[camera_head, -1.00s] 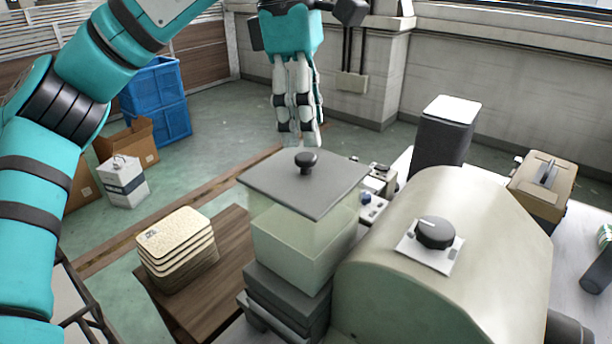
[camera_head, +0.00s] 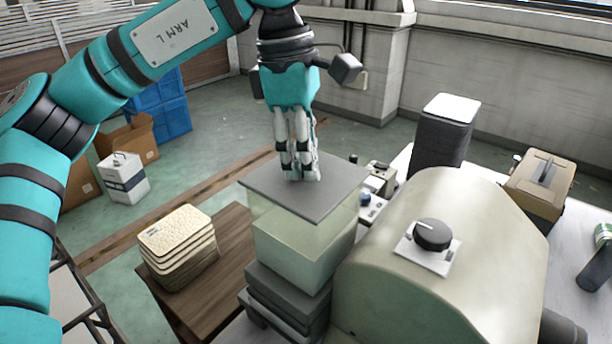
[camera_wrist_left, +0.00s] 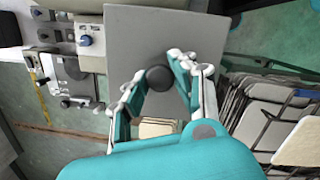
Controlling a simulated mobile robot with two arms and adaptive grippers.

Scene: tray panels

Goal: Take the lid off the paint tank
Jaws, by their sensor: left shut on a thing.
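The paint tank (camera_head: 290,255) is a clear box with pale liquid in its lower part. Its flat grey square lid (camera_head: 336,178) lies on top. My left gripper (camera_head: 300,174) points straight down over the middle of the lid. Its fingers are shut on the lid's round dark knob, which they hide in the head view. In the left wrist view the knob (camera_wrist_left: 159,77) shows between the fingertips, with the grey lid (camera_wrist_left: 150,35) around it. The lid appears to rest on the tank's rim. My right gripper is not in view.
A large cream rounded housing (camera_head: 450,240) with a dark dial (camera_head: 432,235) stands close to the right of the tank. A stack of cream panels (camera_head: 178,245) sits on a wooden table (camera_head: 235,240) to the left. A dark speaker-like box (camera_head: 443,135) stands behind.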

